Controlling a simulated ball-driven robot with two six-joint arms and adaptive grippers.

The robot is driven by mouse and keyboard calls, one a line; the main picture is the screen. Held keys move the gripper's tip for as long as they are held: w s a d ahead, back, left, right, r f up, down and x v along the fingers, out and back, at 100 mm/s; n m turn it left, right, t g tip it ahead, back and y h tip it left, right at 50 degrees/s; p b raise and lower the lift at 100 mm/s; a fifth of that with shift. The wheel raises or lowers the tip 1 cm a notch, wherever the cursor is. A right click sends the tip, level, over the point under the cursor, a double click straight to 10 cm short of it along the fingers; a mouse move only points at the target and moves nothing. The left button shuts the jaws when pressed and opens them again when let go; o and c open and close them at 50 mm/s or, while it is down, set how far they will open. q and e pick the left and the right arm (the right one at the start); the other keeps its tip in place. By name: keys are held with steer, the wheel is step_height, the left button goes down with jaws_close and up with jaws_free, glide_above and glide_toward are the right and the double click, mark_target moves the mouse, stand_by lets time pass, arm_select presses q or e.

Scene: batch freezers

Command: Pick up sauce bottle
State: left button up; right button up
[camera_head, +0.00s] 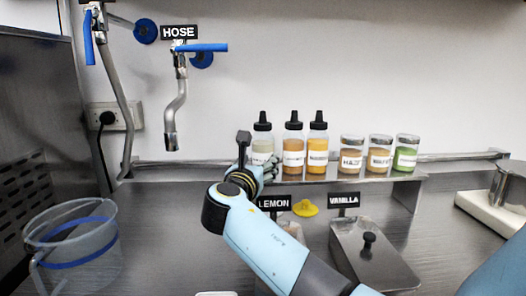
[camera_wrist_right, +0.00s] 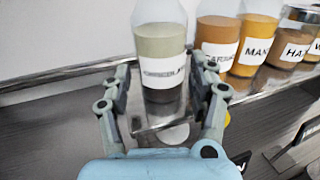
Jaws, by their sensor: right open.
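Three sauce bottles with black caps stand upright on a metal shelf (camera_head: 345,176). The leftmost bottle (camera_head: 262,147) holds pale greenish sauce; the middle bottle (camera_head: 293,142) is brown-orange and the right bottle (camera_head: 317,140) orange. My right gripper (camera_head: 268,168) is at the leftmost bottle, partly hidden by my wrist. In the right wrist view, the open fingers of my right gripper (camera_wrist_right: 163,88) stand on either side of the pale bottle (camera_wrist_right: 160,45), near its lower part and label. Whether they touch it I cannot tell. My left gripper is not in view.
Several lidded jars, one being the green jar (camera_head: 405,154), stand right of the bottles. The brown-orange bottle (camera_wrist_right: 216,38) is close beside my right finger. Below are the lemon sign (camera_head: 274,203) and vanilla sign (camera_head: 343,201). A clear pitcher (camera_head: 75,262) stands at left.

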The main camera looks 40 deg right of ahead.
mark_target(260, 159)
steer(key=x, duration=0.4)
steer(key=shift+r, duration=0.1)
steer(key=c, duration=0.8)
